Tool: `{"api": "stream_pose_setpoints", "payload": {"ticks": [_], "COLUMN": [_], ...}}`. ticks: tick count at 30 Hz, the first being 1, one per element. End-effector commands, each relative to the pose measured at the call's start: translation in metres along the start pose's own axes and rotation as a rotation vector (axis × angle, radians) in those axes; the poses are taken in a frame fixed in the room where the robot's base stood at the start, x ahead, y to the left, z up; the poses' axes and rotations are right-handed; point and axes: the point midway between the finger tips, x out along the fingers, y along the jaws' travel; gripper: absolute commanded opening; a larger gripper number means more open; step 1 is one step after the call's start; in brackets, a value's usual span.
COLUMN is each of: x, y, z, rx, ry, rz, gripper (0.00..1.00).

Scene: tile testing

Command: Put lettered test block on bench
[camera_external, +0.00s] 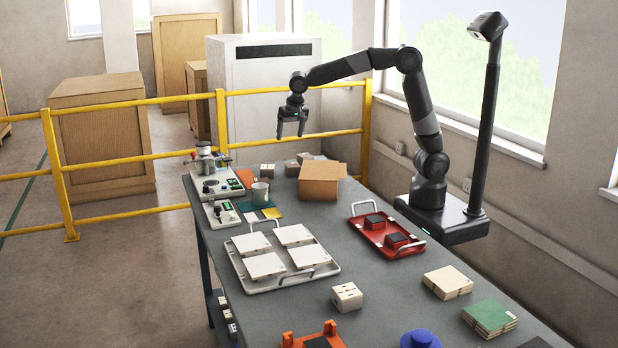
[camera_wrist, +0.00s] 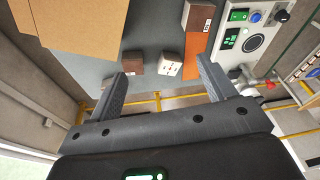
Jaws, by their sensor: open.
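My gripper (camera_external: 291,132) is open and empty, raised above the back end of the grey bench (camera_external: 375,283). In the wrist view its fingers (camera_wrist: 164,68) are spread apart. Between and beyond them stands a small brown-sided block (camera_wrist: 170,64) with a pale, dark-marked face. A similar block (camera_wrist: 132,63) is to its left and a larger one (camera_wrist: 198,15) lies farther up. In the external view, small blocks (camera_external: 292,169) sit at the bench's back edge. A cream block (camera_external: 347,297) with dark marks stands near the front. The marks are too small to read as letters.
A cardboard box (camera_external: 319,182) stands near the blocks. A tray with white tiles (camera_external: 325,271) and a red tray (camera_external: 365,234) occupy the middle. A yellow railing (camera_external: 140,157) runs behind the bench.

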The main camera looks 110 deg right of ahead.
Motion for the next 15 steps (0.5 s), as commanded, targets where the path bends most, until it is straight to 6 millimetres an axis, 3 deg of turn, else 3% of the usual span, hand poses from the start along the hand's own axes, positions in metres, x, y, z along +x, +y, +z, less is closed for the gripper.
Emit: {"api": "stream_pose_setpoints", "payload": {"ticks": [1, 6, 15], "x": [-0.016, -0.054, -0.096], "y": [0.007, 0.034, 0.099], "z": [0.017, 0.071, 0.164], "rx": [-0.062, -0.294, -0.713], "ry": [-0.009, -0.025, 0.005], "rz": [-0.032, -0.129, -0.286], "gripper": [0.76, 0.76, 0.76]}}
